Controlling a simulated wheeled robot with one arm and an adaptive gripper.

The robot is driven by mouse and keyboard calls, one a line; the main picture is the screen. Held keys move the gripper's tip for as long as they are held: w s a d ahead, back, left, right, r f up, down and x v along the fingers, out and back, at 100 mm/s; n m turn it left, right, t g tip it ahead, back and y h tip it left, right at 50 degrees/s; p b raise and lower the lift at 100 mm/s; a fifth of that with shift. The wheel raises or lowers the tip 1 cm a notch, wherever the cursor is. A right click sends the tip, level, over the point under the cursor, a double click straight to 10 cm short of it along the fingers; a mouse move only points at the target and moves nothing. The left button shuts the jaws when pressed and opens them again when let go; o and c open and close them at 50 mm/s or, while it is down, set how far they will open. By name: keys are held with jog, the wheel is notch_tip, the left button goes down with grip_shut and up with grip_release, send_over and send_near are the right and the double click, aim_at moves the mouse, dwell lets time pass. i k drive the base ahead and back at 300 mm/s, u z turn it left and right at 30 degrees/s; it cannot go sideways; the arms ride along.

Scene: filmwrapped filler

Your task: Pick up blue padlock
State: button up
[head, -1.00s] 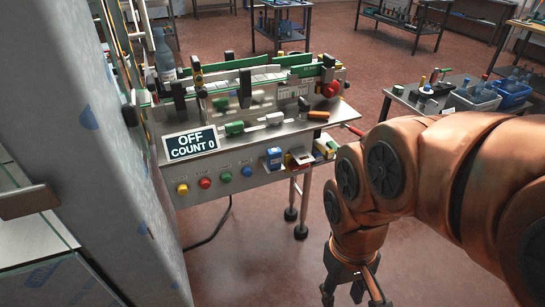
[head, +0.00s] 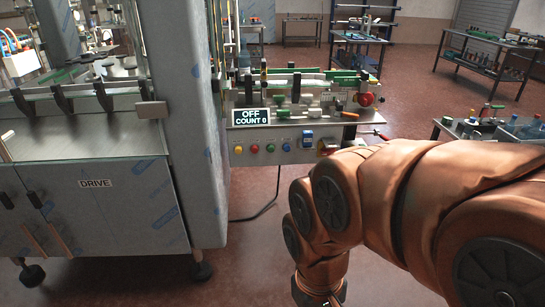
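No padlock can be made out for certain. A small blue and white item (head: 307,139) is at the right end of the front panel of the conveyor machine (head: 250,134), beside the buttons. It is too small to tell whether it is the blue padlock. My arm reaches in from the right and bends down in front of the floor. Only the top of my gripper (head: 319,299) shows at the bottom edge of the head view, well below and in front of the machine. Its fingers are cut off, so whether they are open or shut is hidden.
A large grey cabinet marked DRIVE (head: 95,205) fills the left. A display reading OFF COUNT 0 (head: 251,117) stands on the machine. A bench with bottles (head: 520,128) is at the right, partly behind my arm. Red floor (head: 255,250) is free between cabinet and arm.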

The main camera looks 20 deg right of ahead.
aim_at(308, 135)
jog(key=u, duration=1.15)
jog(key=i, duration=0.9)
jog(key=z, duration=0.8)
jog(key=i, duration=0.9)
jog(key=z, duration=0.9)
